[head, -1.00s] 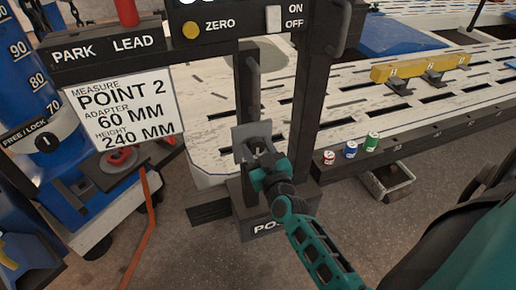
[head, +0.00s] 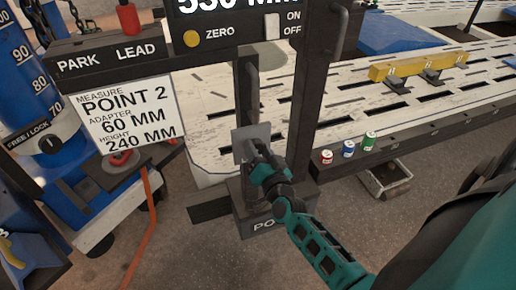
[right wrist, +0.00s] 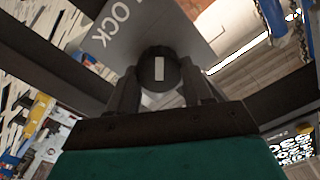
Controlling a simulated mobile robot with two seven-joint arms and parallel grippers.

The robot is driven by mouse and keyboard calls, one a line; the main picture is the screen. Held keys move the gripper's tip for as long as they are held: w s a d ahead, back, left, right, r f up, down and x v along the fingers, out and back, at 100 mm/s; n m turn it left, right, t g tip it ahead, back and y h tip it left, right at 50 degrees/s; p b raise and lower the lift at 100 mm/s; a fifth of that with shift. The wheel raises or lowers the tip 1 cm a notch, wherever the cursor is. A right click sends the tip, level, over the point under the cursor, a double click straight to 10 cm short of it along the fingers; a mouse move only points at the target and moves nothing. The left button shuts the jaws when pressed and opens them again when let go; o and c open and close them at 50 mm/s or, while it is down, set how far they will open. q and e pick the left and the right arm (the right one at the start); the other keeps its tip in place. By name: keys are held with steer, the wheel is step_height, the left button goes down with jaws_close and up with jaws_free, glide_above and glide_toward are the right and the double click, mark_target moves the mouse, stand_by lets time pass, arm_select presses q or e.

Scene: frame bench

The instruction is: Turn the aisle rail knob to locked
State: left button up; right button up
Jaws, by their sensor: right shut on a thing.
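The knob (right wrist: 159,70) is a dark round knob with a white mark on its face. It sits on a grey plate (right wrist: 150,22) lettered LOCK, in front of a dark post. In the head view the plate (head: 243,139) shows, but my gripper mostly hides the knob. My right gripper (head: 256,157) is at the plate. In the right wrist view its fingers (right wrist: 162,88) stand on both sides of the knob and are shut on it. The white mark runs upright in that view. The plate's other lettering is hidden or out of view.
A dark frame (head: 315,110) with a display stands around the post. A sign (head: 128,112) and a blue column with another FREE/LOCK knob (head: 47,143) are at left. Three small cans (head: 348,149) and a yellow bar (head: 418,66) are at right.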

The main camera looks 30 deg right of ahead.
steer(key=m, duration=0.5)
steer(key=shift+d+m, duration=0.1)
steer(key=shift+m, duration=0.2)
arm_select(q)
steer(key=shift+w+r, duration=0.1)
steer(key=shift+w, duration=0.15)
arm_select(e)
steer(key=shift+f+m, duration=0.1)
steer(key=shift+m, duration=1.5)
steer(key=o, duration=1)
arm_select(q)
steer(key=shift+s, duration=0.25)
arm_select(e)
steer(key=shift+o, duration=0.2)
steer(key=shift+s, duration=0.1)
arm_select(q)
steer(key=shift+w+a+r, duration=0.15)
steer(key=shift+r, duration=0.05)
arm_select(e)
steer(key=v, duration=1.2)
steer(key=shift+s, duration=0.4)
arm_select(q)
steer(key=shift+f, duration=0.1)
